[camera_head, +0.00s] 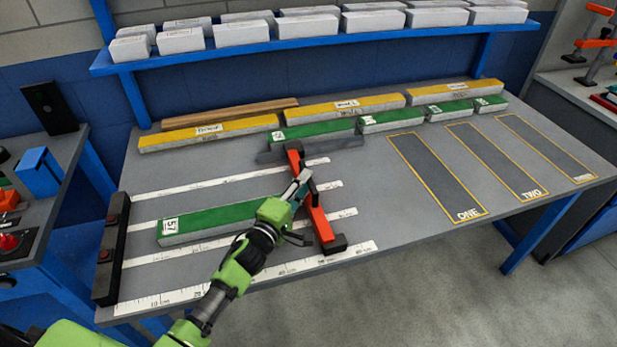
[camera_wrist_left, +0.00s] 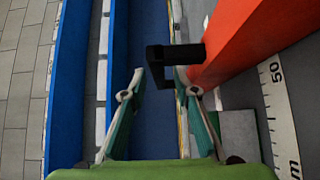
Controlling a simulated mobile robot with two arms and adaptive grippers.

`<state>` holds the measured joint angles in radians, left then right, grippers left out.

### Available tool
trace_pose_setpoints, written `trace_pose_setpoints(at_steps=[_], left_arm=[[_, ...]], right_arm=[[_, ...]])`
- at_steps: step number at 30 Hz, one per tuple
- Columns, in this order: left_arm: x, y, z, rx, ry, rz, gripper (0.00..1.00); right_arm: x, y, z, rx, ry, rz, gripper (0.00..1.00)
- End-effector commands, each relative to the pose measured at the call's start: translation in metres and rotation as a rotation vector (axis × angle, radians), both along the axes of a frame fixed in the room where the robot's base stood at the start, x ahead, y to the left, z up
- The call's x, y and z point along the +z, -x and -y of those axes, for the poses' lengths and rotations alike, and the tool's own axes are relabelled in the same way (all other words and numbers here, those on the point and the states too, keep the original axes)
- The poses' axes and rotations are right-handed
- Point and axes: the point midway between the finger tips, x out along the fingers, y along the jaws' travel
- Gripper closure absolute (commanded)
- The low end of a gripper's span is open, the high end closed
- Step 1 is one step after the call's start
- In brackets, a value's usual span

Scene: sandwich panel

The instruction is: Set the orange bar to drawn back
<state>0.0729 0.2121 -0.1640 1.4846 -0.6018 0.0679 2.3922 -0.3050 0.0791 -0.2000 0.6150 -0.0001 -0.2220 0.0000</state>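The orange bar (camera_head: 319,217) lies across the ruled part of the table, right of a green panel marked 57 (camera_head: 205,220). Its ends carry black blocks. It fills the upper right of the left wrist view (camera_wrist_left: 245,40). A black bracket-shaped handle (camera_wrist_left: 157,62) stands out from its side. My left gripper (camera_head: 303,185) is over the bar's middle in the head view. In the wrist view its teal fingers (camera_wrist_left: 161,82) are apart, with the handle's free end between or just beyond their tips. I cannot tell whether they touch it. My right gripper is not in view.
White ruler strips (camera_head: 245,285) run from a black stop (camera_head: 110,250) at the left towards the bar. Yellow and green panels (camera_head: 345,107) lie along the back under a blue shelf (camera_head: 330,40). Outlined slots (camera_head: 437,176) at the right are empty.

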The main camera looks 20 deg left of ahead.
Motion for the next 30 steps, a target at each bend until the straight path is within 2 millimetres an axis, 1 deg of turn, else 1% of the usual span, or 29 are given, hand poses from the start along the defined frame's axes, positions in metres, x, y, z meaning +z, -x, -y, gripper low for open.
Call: trace_pose_setpoints(at_steps=[1,3,5,9,16,17,18,20,26,30], left_arm=[[0.0,-0.008,0.002,0.0,0.002,0.002,0.72],[0.0,-0.016,0.003,0.0,0.001,0.002,0.72],[0.0,-0.021,0.004,0.0,0.001,0.001,0.72],[-0.001,-0.026,0.006,-0.001,0.001,0.0,0.72],[0.0,-0.027,0.006,-0.001,0.001,0.0,0.72],[0.0,-0.027,0.006,-0.001,0.001,0.0,0.75],[0.0,-0.026,0.006,-0.001,0.001,0.0,0.85],[0.0,-0.026,0.006,-0.001,0.001,0.0,1.0],[0.0,-0.026,0.005,0.0,0.001,0.0,1.0],[0.0,-0.026,0.0,0.001,0.0,-0.001,1.0]], right_arm=[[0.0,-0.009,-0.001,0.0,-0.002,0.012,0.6],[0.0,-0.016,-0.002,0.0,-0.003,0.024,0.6],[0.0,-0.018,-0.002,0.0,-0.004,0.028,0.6],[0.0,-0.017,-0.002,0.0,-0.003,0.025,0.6],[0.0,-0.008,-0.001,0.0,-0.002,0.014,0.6],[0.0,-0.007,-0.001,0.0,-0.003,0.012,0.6],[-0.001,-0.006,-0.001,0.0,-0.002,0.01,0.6],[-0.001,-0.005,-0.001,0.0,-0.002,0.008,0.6],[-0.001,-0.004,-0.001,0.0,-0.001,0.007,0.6],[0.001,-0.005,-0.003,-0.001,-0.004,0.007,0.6]])
